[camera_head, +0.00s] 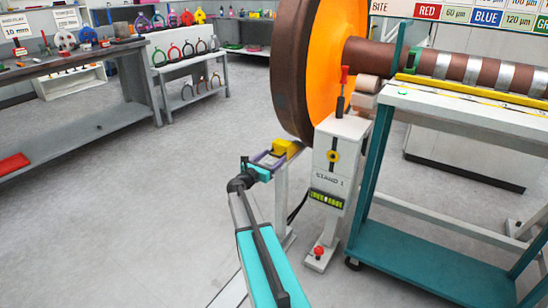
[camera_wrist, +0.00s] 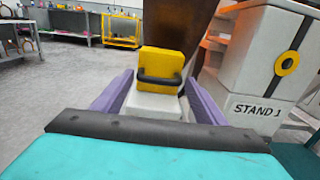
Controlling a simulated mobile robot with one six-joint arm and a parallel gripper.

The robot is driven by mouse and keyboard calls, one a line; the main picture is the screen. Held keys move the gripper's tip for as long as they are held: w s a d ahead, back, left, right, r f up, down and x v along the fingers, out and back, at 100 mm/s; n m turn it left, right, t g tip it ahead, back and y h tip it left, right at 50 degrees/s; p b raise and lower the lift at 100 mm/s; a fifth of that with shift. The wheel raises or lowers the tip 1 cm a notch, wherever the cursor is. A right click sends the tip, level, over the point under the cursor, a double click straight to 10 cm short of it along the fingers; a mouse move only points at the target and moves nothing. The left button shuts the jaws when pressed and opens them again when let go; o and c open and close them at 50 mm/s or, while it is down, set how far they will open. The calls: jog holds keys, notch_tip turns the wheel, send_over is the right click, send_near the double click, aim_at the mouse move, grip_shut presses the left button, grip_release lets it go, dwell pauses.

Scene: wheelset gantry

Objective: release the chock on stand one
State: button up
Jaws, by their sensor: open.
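The chock (camera_head: 287,147) is a yellow block on a pale bracket at the foot of the large wheel, left of stand one (camera_head: 331,165). In the wrist view the chock (camera_wrist: 163,62) stands upright ahead, with a dark handle bar (camera_wrist: 160,78) across its near face. My gripper (camera_head: 267,160) is open, its purple fingers pointing at the chock. In the wrist view my gripper (camera_wrist: 158,84) has one finger on each side of the handle area. I cannot tell whether the fingers touch it.
The brown and orange wheel (camera_head: 297,60) rises behind the chock. Stand one carries a red-topped lever (camera_head: 344,88) and has a red knob (camera_head: 319,251) at its foot. A teal trolley (camera_head: 435,255) stands right. The floor to the left is clear up to the workbench (camera_head: 75,85).

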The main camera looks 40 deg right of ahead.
jog(key=p+v, duration=0.1)
jog(key=v, duration=1.1)
jog(key=shift+a, duration=0.3)
jog(key=shift+f, duration=0.1)
